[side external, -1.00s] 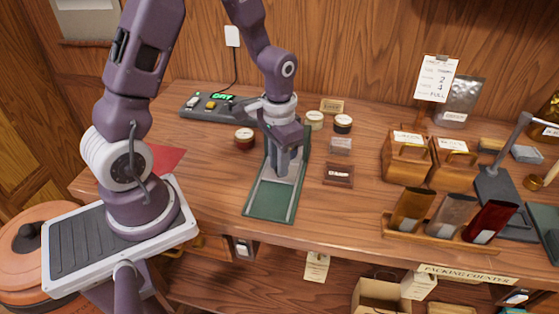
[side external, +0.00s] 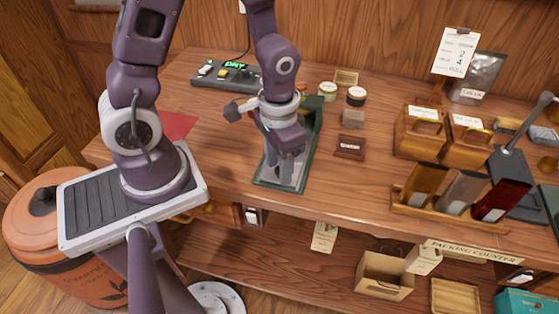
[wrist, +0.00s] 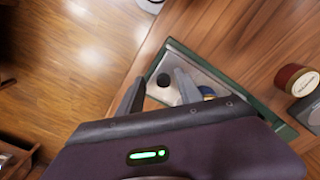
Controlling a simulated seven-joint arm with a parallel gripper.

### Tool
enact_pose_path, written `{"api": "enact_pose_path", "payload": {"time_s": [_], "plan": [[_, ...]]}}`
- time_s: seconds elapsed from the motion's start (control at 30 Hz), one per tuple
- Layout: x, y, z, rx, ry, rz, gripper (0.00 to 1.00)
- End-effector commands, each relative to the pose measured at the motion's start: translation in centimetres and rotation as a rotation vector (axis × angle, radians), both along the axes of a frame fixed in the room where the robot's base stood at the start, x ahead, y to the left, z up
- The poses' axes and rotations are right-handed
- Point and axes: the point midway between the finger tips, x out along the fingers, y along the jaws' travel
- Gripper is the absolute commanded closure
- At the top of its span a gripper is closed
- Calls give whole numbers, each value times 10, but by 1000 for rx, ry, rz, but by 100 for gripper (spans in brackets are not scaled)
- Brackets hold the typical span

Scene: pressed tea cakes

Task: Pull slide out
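The green-framed press base (side external: 313,140) lies lengthwise on the counter, its near end close to the counter's front edge. A pale grey plate, which looks like the slide (side external: 267,178), shows inside its near end. In the wrist view the slide (wrist: 160,97) carries a small black knob (wrist: 163,80). My gripper (side external: 284,178) is low over this near end. In the wrist view its two fingers (wrist: 160,84) stand apart, with the knob between the tips and clear gaps beside it. A round blue thing with a gold rim (wrist: 207,92) is partly hidden by a finger.
A small dark box (side external: 350,147) and jars (side external: 356,96) stand right of the base. A dark red jar (wrist: 295,78) shows in the wrist view. A control box (side external: 225,74) is behind. Wooden caddies (side external: 418,143) and a pouch rack (side external: 440,214) stand farther right.

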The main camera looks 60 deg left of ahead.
Motion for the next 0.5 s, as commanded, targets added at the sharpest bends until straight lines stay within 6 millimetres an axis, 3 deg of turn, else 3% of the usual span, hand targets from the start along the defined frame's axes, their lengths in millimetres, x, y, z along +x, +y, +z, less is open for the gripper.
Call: {"api": "enact_pose_path", "payload": {"time_s": [0.27, 0.5], "plan": [[1, 1, 2, 1, -3, 3, 58], [2, 1, 48, 1, -9, 3, 58]]}}
